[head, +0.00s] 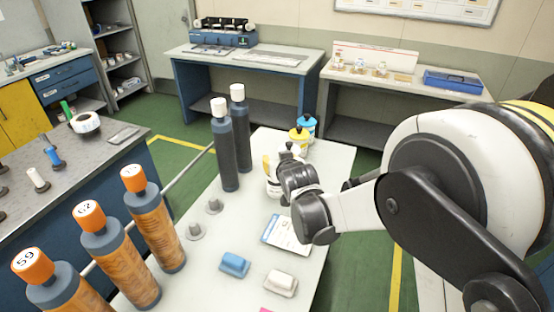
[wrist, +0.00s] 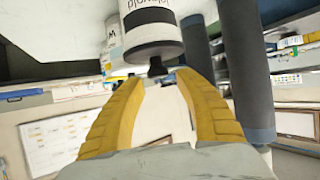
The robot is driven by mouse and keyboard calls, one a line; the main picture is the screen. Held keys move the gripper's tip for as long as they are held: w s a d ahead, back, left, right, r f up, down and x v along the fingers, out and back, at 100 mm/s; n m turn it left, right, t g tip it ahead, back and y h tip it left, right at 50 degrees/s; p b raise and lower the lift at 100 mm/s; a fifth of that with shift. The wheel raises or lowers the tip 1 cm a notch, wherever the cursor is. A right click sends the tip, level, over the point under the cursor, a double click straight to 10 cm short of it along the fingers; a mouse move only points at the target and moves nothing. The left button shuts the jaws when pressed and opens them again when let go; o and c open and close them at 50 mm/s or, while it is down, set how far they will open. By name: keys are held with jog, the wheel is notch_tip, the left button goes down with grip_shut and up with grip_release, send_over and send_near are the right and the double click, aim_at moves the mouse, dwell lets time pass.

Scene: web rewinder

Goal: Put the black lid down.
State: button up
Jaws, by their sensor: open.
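In the wrist view, which is upside down, the black lid (wrist: 156,51) with its small knob sits at the top end of a white jar (wrist: 150,32) with a dark label band. My gripper (wrist: 163,76) is open. Its two yellow fingers stand apart at the knob, one on each side, and I cannot tell whether either touches it. In the head view my gripper (head: 280,164) is over the white jar (head: 272,188) on the pale table. My wrist hides most of the jar there, and the lid cannot be made out.
A yellow jar (head: 299,138) and a blue jar (head: 307,125) stand behind my gripper. Two tall dark bottles with white caps (head: 229,140) stand left. A card (head: 286,236), a blue block (head: 234,264) and a white block (head: 281,283) lie nearer on the table.

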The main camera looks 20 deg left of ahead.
jog(key=r+p+v, duration=0.1)
jog(key=p+v, duration=0.3)
jog(key=v, duration=0.8)
jog(key=s+d+r+m+g+h, duration=0.1)
jog(key=s+d+r+m+h, duration=0.15)
jog(key=d, duration=0.75)
jog(key=s+d+r+m+h, duration=0.1)
jog(key=s+d+r+h, duration=0.15)
jog(key=d, duration=0.85)
jog(key=s+d+m+g+h, duration=0.1)
jog(key=s+d+m+g, duration=0.1)
jog(key=s+d, duration=1.2)
jog(key=shift+s+d+f+g+b, duration=0.2)
jog(key=shift+s+f+g+b, duration=0.25)
jog(key=shift+s, duration=0.65)
jog(key=shift+r+m, duration=0.1)
jog(key=shift+m, duration=0.15)
